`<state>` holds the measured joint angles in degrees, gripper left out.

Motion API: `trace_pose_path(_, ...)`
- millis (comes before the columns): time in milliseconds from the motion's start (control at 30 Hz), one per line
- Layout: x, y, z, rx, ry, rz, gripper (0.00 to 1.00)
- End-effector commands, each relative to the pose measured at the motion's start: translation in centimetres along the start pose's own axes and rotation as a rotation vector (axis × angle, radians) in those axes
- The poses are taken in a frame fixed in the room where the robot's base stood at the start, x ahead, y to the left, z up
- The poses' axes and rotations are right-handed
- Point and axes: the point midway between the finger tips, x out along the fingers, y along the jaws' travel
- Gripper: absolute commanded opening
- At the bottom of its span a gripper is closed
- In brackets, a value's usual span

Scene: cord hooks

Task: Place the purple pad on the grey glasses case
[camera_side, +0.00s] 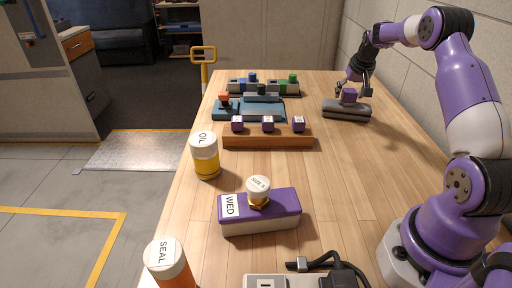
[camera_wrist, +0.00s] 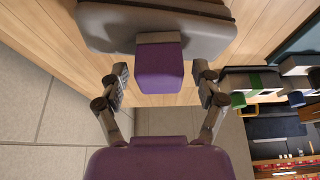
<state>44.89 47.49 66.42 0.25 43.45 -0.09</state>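The grey glasses case (camera_side: 335,112) lies on the right side of the table, toward the far end. It also shows at the top of the wrist view (camera_wrist: 100,28). The purple pad (camera_side: 349,95), a small block with a grey band at one end, rests on top of the case. In the wrist view the purple pad (camera_wrist: 160,70) sits between my fingers, its grey band against the case. My gripper (camera_side: 353,86) is at the pad. Its fingers are open, with a visible gap on each side of the pad in the wrist view.
Left of the case are a wooden rack (camera_side: 268,142) with purple-and-white cubes, a teal tray (camera_side: 263,112) and a dark rack (camera_side: 264,88). Nearer stand an OIL bottle (camera_side: 206,160), a purple WED box (camera_side: 270,210) and a SEAL bottle (camera_side: 168,264). The wall is to the right.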

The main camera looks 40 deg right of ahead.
Motion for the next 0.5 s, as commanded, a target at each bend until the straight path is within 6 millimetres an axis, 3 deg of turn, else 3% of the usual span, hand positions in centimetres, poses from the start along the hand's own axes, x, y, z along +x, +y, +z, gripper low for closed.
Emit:
trace_pose_path(267, -1.0, 0.0, -0.2, 0.000, 0.002, 0.000, 0.77)
trace_pose_path(500, -6.1, 0.0, -0.2, 0.000, 0.005, 0.000, 0.77)
